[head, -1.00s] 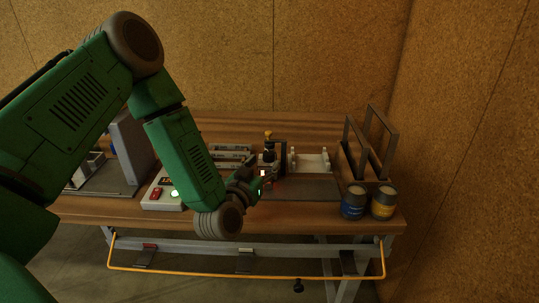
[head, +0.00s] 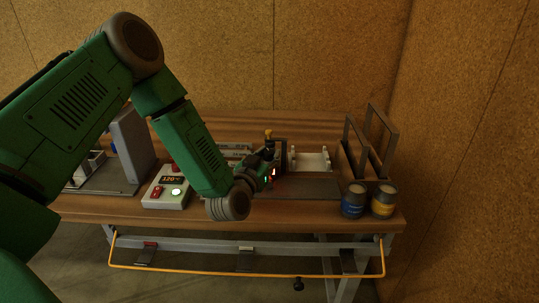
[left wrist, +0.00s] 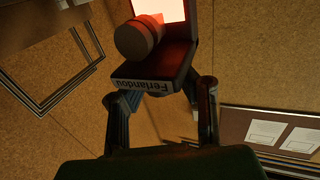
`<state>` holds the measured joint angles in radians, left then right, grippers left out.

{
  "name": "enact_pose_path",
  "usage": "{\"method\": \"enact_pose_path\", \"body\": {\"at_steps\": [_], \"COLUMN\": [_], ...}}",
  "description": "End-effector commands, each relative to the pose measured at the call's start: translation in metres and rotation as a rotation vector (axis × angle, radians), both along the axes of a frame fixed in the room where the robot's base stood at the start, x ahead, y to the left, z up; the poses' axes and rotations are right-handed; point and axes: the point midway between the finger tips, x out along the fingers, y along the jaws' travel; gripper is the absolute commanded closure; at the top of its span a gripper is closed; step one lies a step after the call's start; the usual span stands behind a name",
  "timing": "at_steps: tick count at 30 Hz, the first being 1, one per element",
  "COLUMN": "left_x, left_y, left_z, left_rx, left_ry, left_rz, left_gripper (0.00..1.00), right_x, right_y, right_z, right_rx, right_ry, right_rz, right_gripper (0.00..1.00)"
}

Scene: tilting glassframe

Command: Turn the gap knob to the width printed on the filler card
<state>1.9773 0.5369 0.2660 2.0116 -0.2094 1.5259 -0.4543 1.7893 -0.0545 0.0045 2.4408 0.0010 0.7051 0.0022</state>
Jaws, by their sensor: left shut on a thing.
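My left gripper (head: 268,174) reaches low over the middle of the bench. A pale round knob-like cylinder (left wrist: 136,38) and a bright lit face (left wrist: 160,8) are on the block's far side, under red light. I cannot tell whether this cylinder is the gap knob. A black post (head: 268,150) with a yellowish top stands just behind the gripper. I cannot make out the filler card. My right gripper is not in view.
A pale control box (head: 165,190) with a red display and lit button is on the left of the bench (head: 110,207).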

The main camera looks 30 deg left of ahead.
Motion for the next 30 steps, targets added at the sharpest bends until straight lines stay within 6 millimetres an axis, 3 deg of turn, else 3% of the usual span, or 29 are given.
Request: {"method": "enact_pose_path", "body": {"at_steps": [15,27,28,29,30], "left_x": [0.0013,0.0004,0.0004,0.0004,0.0004], "left_y": [0.0014,0.0019,0.0020,0.0020,0.0020], "left_z": [0.0016,0.0009,0.0009,0.0008,0.0007], "left_rx": [0.000,-0.002,-0.002,-0.002,-0.002], "left_ry": [-0.005,-0.001,-0.001,-0.001,-0.001], "left_rz": [-0.376,-0.403,-0.402,-0.402,-0.402], "left_gripper": [1.00,1.00,0.64,0.54,0.52], "right_x": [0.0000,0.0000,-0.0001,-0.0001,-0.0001], "right_y": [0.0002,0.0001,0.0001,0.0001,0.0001], "right_z": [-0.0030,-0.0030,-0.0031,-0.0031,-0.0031], "right_rx": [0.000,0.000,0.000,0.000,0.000], "right_ry": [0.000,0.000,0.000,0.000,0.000], "right_rz": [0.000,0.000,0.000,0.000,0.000], "right_gripper": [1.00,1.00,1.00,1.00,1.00]}}
